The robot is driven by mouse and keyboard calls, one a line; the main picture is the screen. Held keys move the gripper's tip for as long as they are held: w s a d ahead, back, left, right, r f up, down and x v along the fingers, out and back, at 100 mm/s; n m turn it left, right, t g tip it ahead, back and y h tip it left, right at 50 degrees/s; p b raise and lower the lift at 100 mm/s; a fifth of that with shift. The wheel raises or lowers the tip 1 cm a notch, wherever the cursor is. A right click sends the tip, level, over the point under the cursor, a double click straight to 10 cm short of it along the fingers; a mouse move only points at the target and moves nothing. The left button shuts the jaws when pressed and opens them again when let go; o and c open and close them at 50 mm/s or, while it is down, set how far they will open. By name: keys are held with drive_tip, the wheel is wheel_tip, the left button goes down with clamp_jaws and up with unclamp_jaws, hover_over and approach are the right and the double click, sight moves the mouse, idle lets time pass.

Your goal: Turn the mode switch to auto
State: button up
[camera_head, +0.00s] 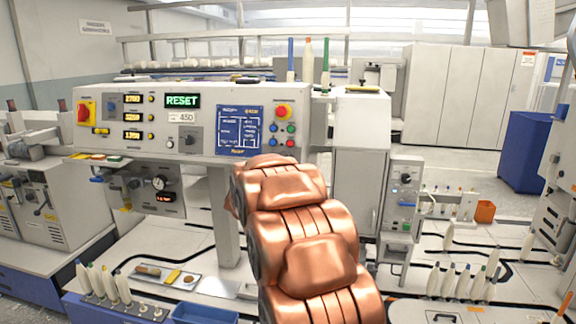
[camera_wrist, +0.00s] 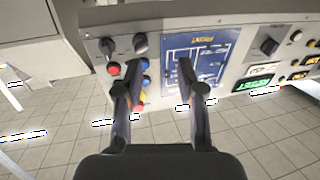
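A grey control panel (camera_head: 215,100) faces me in the head view. It bears a black rotary knob (camera_head: 189,139) left of a blue diagram plate (camera_head: 240,130). In the wrist view the panel is upside down, with this knob (camera_wrist: 268,45) to the right of the plate (camera_wrist: 205,50). Two more black knobs (camera_wrist: 107,46) (camera_wrist: 140,43) sit at the upper left there. Labels are too small to tell which knob is the mode switch, or its setting. My gripper (camera_wrist: 159,65) is open and empty, its fingers over the plate and button area. My arm hides it in the head view.
A green display (camera_head: 182,101) reads RESET. Bobbins (camera_head: 462,282), a blue bin (camera_head: 205,313) and an orange box (camera_head: 485,211) stand lower down.

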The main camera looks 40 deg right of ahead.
drive_tip(key=w+d+m+g+h+p, duration=0.1)
drive_tip(key=w+d+m+h, duration=0.1)
drive_tip(key=d, duration=1.2)
drive_tip(key=shift+d+r+h, duration=0.35)
drive_tip(key=shift+h, duration=0.55)
clamp_jaws()
